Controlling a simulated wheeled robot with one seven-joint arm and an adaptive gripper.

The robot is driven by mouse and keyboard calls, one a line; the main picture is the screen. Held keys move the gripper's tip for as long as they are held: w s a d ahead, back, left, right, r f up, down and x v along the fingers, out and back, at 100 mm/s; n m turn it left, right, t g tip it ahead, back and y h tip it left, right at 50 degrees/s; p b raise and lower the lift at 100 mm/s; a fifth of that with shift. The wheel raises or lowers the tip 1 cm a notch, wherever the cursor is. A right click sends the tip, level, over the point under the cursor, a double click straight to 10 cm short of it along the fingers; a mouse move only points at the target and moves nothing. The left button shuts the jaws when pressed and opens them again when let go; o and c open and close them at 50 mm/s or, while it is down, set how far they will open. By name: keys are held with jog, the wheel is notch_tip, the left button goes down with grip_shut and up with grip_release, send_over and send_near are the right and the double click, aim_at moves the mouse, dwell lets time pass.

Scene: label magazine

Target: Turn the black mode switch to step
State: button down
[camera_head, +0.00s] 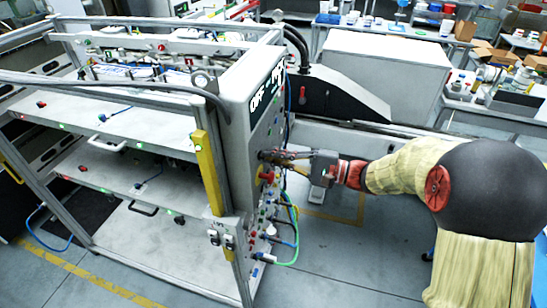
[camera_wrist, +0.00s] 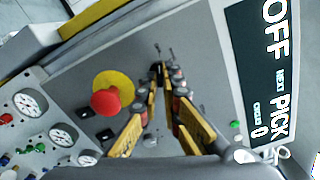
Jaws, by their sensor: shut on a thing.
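The black mode switch (camera_wrist: 155,70) is a small dark knob on the grey control panel (camera_wrist: 206,78). In the wrist view it sits between the tips of my gripper (camera_wrist: 158,82), whose yellow-edged fingers close around it. The fingertips hide most of the knob, and I cannot read its setting or the step mark. In the head view my gripper (camera_head: 268,157) reaches the panel's right-hand face from the right, and the switch is hidden there.
A red emergency button on a yellow disc (camera_wrist: 106,101) is left of my fingers. A display (camera_wrist: 276,75) reads OFF, NEXT PICK, 0. Gauges (camera_wrist: 30,104) and small buttons line the left. A shelved metal rack (camera_head: 110,120) stands left of the panel; cables (camera_head: 292,225) hang below.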

jog(key=shift+m+p, duration=0.3)
jog(key=m+p, duration=0.4)
jog(key=shift+r, duration=0.1)
jog(key=m+p, duration=0.5)
jog(key=shift+s, duration=0.1)
jog(key=m+p, duration=0.4)
jog(key=shift+s+p, duration=0.1)
jog(key=shift+p, duration=0.2)
jog(key=m+p, duration=0.3)
jog(key=m, duration=0.1)
jog(key=shift+a, duration=0.1)
jog(key=shift+f+m+p, duration=0.25)
jog(key=shift+m+p, duration=0.05)
jog(key=c, duration=2)
grip_release()
